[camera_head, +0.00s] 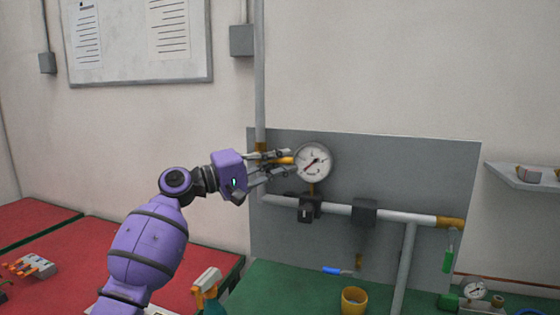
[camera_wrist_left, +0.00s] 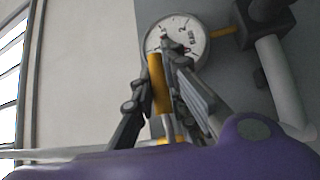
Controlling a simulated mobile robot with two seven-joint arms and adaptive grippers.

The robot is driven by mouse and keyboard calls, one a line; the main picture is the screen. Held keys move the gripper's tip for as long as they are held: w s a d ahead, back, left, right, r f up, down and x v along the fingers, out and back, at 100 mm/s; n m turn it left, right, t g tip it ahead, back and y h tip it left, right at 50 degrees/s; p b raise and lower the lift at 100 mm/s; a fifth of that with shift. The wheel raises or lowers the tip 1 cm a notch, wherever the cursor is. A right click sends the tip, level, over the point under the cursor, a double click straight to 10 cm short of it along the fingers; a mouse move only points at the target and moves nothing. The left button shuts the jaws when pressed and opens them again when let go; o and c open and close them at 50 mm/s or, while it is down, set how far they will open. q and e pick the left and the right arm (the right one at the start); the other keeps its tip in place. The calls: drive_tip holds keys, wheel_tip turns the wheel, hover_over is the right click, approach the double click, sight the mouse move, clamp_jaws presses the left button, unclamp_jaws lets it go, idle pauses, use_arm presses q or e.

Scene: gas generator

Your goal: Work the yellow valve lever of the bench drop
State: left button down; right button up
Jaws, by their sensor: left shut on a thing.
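The yellow valve lever (camera_head: 282,161) sticks out to the right from the brass valve fitting (camera_head: 261,147) on the vertical grey pipe. It stands just left of the round pressure gauge (camera_head: 313,162). My left gripper (camera_head: 286,162) reaches in from the left and is shut on the lever, with a finger above it and a finger below. In the left wrist view the lever (camera_wrist_left: 158,84) lies between the two fingers, and the gauge (camera_wrist_left: 180,40) shows beyond the fingertips. The fingers hide part of the lever and valve. My right gripper is in no view.
A grey backboard (camera_head: 400,165) carries the horizontal pipe (camera_head: 390,217) with dark clamps. On the green bench (camera_head: 270,290) stand a yellow cup (camera_head: 354,300) and a blue-handled valve (camera_head: 335,271). A spray bottle (camera_head: 207,290) stands near my arm. A shelf (camera_head: 520,177) is at right.

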use_arm(q)
drive_tip(key=shift+r+n, duration=0.1)
drive_tip(key=shift+n, duration=0.2)
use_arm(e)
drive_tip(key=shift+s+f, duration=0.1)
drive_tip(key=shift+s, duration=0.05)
use_arm(q)
drive_tip(key=shift+r+t+h, duration=0.1)
drive_tip(key=shift+t+h, duration=0.2)
drive_tip(key=n+t, duration=0.1)
drive_tip(key=r+n+t+h, duration=0.1)
drive_tip(key=n, duration=0.1)
drive_tip(key=shift+a+r, duration=0.15)
drive_tip(key=shift+r, duration=0.1)
drive_tip(key=shift+w+a+r+n+t+b, duration=0.15)
drive_tip(key=shift+r+n+t+b, duration=0.3)
drive_tip(key=shift+n, duration=0.35)
drive_tip(key=shift+a+r+n+t, duration=0.15)
drive_tip(key=shift+r+n+t, duration=0.1)
drive_tip(key=shift+n+t, duration=0.35)
drive_tip(key=shift+a+r+n+t, duration=0.15)
drive_tip(key=shift+r+n+t, duration=0.1)
drive_tip(key=shift+n+t, duration=0.35)
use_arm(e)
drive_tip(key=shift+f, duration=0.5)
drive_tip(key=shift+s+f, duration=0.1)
